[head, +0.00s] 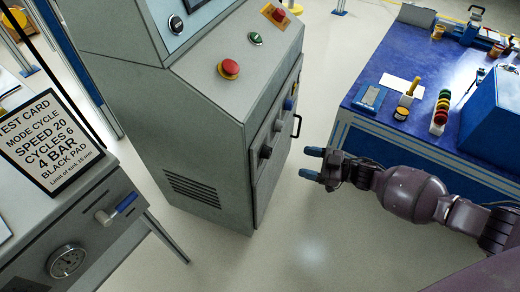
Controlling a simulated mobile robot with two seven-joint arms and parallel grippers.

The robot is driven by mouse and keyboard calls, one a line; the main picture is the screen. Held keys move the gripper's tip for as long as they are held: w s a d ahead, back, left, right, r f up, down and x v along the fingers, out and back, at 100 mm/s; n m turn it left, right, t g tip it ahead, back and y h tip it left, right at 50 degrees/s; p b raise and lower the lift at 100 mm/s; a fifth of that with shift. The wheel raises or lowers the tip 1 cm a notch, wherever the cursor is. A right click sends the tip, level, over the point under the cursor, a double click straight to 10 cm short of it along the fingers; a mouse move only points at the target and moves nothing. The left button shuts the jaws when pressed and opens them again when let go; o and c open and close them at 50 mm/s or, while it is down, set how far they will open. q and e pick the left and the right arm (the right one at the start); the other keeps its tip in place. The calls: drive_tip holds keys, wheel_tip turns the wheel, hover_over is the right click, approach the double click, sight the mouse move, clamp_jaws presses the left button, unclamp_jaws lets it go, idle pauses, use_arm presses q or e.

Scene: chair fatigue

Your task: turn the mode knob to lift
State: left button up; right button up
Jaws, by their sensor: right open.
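The grey machine cabinet (215,120) stands in the middle of the head view. Its narrow right-hand face carries a row of small controls, among them a dark knob (265,152) lowest in the picture and another (278,125) above it. A dark round control (175,24) sits on the light upper panel. Labels are too small to read, so I cannot tell which is the mode knob or where it points. My right gripper (309,163) is open and empty, blue fingertips pointing left toward the control face, apart from it. My left gripper is out of view.
A red mushroom button (228,69) and a green button (255,38) sit on the sloped top. A test card (50,140) stands on a grey unit with a gauge (66,260). A blue workbench (385,125) stands right. Floor between cabinet and bench is clear.

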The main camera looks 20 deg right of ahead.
sight(266, 152)
drive_tip(key=b+x, duration=0.1)
drive_tip(key=x, duration=0.9)
drive_tip(key=shift+w+a, duration=0.2)
drive_tip(key=shift+a, duration=0.05)
drive_tip(key=c, duration=0.9)
